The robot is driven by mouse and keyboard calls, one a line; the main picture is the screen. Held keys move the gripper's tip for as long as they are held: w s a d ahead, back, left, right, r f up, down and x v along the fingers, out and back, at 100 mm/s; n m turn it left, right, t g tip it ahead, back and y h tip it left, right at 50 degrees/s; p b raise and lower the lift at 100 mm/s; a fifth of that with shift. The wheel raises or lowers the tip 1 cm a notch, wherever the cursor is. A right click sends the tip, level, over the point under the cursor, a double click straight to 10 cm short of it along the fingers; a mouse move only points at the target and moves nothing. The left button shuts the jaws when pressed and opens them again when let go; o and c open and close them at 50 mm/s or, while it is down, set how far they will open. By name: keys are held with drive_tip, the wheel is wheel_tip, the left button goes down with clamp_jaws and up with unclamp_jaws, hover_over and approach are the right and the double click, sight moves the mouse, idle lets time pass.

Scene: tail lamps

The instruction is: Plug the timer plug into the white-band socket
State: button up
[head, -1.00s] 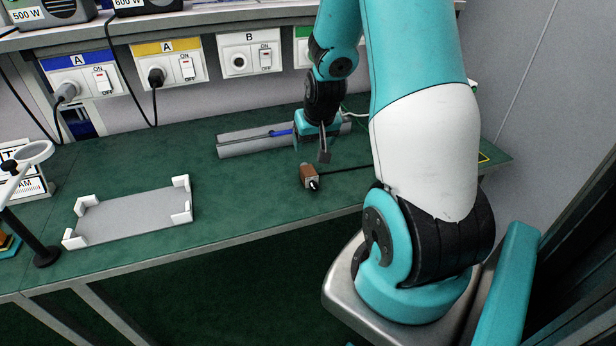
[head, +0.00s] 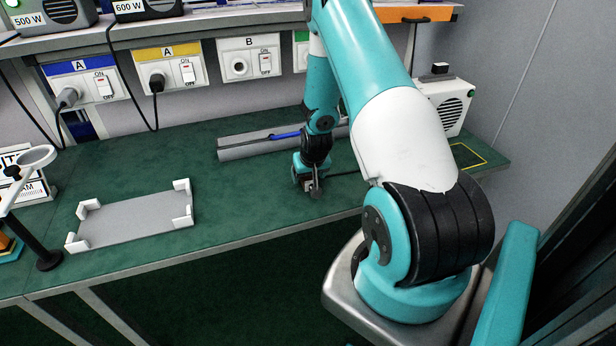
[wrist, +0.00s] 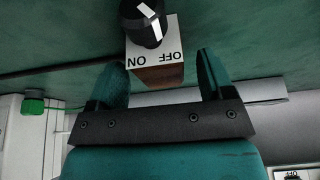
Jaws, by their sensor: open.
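The brown block (wrist: 160,77) with a white ON/OFF face and a black knob, seemingly the timer plug, lies on the green bench in the wrist view. My gripper (wrist: 163,80) is open, with one finger on each side of the block; contact is not clear. In the head view my gripper (head: 309,186) is low over the bench and mostly hides the block. The white-band socket (head: 240,67), marked B, is on the wall panel behind, with an empty round hole and a switch at its right.
Yellow-band (head: 167,51) and blue-band (head: 80,67) sockets at left hold plugs. A grey rail (head: 240,147) lies behind my gripper. A grey tray with white corners (head: 135,217) and a ring stand (head: 45,250) are at left. A white vented box (head: 450,108) stands at right.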

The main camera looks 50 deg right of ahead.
drive_tip(key=shift+w+d+f, duration=0.1)
drive_tip(key=shift+w+f, duration=0.1)
drive_tip(key=shift+f, duration=0.35)
drive_tip(key=c, duration=1.1)
drive_tip(key=shift+o, duration=0.2)
drive_tip(key=shift+r, duration=0.15)
wheel_tip(320, 180, up, 20)
drive_tip(key=b, duration=0.1)
